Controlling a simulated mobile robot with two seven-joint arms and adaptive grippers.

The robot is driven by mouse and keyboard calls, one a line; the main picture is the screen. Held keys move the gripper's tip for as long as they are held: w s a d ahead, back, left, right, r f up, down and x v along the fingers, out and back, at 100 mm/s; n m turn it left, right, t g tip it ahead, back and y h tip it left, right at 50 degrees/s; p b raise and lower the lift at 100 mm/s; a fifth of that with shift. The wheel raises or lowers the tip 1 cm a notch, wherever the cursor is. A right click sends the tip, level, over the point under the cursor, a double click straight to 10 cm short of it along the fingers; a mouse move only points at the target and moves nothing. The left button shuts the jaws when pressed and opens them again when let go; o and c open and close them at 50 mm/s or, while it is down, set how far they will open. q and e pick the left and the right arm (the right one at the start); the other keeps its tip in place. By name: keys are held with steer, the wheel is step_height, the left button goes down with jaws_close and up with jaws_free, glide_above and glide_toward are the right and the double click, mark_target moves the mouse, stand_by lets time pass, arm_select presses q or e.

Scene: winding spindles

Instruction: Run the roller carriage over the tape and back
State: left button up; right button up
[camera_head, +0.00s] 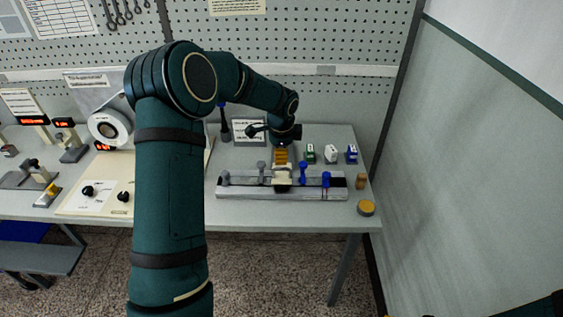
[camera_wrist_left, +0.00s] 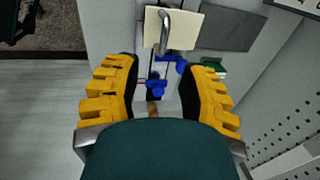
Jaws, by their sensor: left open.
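The roller carriage, a cream block (camera_head: 283,181), sits on a long grey rail fixture (camera_head: 335,191) near the table's front. In the left wrist view the cream block (camera_wrist_left: 189,29) has a bent metal handle (camera_wrist_left: 164,32) and lies just beyond the fingertips. My left gripper (camera_head: 282,165) is above and behind the carriage in the head view, pointing down. In the wrist view its yellow-padded fingers (camera_wrist_left: 163,66) are apart with nothing gripped. Blue clamps (camera_wrist_left: 156,87) show between the fingers. I cannot make out the tape on the fixture.
Blue posts (camera_head: 326,180) stand right of the carriage and a grey post (camera_head: 262,172) left. Small green (camera_head: 310,153), white (camera_head: 331,153) and blue (camera_head: 351,155) items stand behind. A yellow-topped puck (camera_head: 366,208) sits at front right. A pegboard (camera_head: 350,50) closes the back.

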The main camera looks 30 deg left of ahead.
arm_select(q)
steer(key=shift+s+d+r, duration=0.1)
steer(key=shift+s+r, duration=0.05)
steer(key=shift+r, duration=0.65)
steer(key=shift+s+d+r, duration=0.1)
steer(key=shift+s+r, duration=0.05)
steer(key=shift+r, duration=0.65)
